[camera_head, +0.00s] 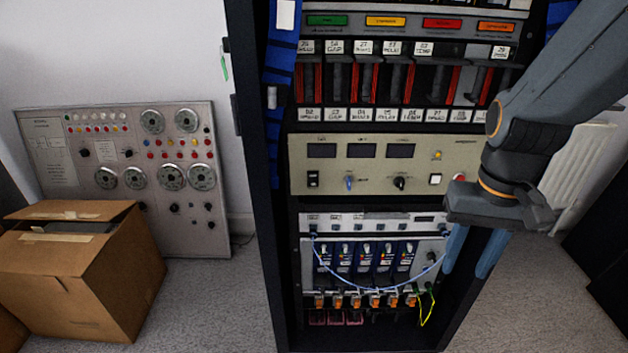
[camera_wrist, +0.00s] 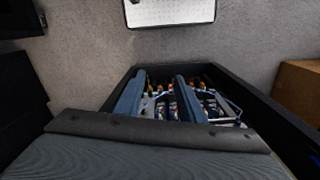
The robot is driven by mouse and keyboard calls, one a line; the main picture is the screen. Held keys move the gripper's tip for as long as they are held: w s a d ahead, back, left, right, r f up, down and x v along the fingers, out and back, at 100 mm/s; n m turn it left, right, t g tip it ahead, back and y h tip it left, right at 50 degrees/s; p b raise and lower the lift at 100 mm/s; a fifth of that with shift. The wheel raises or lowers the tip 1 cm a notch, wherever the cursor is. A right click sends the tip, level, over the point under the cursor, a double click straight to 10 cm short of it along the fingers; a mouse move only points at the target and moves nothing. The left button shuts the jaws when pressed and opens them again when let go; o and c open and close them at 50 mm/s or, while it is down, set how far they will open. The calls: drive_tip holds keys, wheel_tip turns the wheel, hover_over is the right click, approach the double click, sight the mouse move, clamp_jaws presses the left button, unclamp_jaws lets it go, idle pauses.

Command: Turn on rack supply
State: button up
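The rack supply is probably the beige panel (camera_head: 370,168) in the middle of the black rack, seen in the head view. It has three dark displays (camera_head: 362,151), a black rocker switch (camera_head: 313,179) at its left, a blue knob (camera_head: 349,183), a black knob (camera_head: 400,184), a white square button (camera_head: 435,179) and a small yellow lamp (camera_head: 437,155). The switch's position is too small to tell. My gripper (camera_head: 466,266) points down in front of the rack's lower right. It is open and empty; its two fingers stand apart in the wrist view (camera_wrist: 160,80). My arm hides the panel's right end.
Below the panel are modules with a drooping pale blue cable (camera_head: 375,287) and orange connectors (camera_head: 375,300). A control board (camera_head: 125,165) leans on the left wall. An open cardboard box (camera_head: 85,285) stands before it. A white radiator (camera_head: 578,170) is at right.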

drive_tip(key=shift+w+r+p, duration=0.15)
drive_tip(key=shift+w+p, duration=0.05)
drive_tip(key=shift+p, duration=0.1)
drive_tip(key=c, duration=0.7)
drive_tip(key=w+r+n+p, duration=0.1)
drive_tip(key=w+p, duration=0.1)
drive_tip(key=w+r+n+t+p, duration=0.1)
drive_tip(key=n+p, duration=0.1)
drive_tip(key=w+r+n+h+p, duration=0.1)
drive_tip(key=w, duration=0.1)
drive_tip(key=shift+w+a+n+t+p, duration=0.1)
drive_tip(key=shift+w+n+t+p, duration=0.2)
drive_tip(key=shift+n+t+p, duration=0.1)
clamp_jaws()
drive_tip(key=w+a+r+n+t+y+p, duration=0.1)
drive_tip(key=w+a+r+n+y+p, duration=0.1)
drive_tip(key=a+n+p, duration=0.5)
drive_tip(key=w+a+r+n+t+y+p, duration=0.2)
drive_tip(key=w+a+n+p, duration=0.4)
drive_tip(key=a, duration=0.8)
drive_tip(key=shift+w+a+r+n+t+y+p, duration=0.2)
drive_tip(key=shift+a+r+n+t+y+p, duration=0.1)
drive_tip(key=shift+r+n+y+p, duration=0.5)
drive_tip(key=shift+r, duration=0.15)
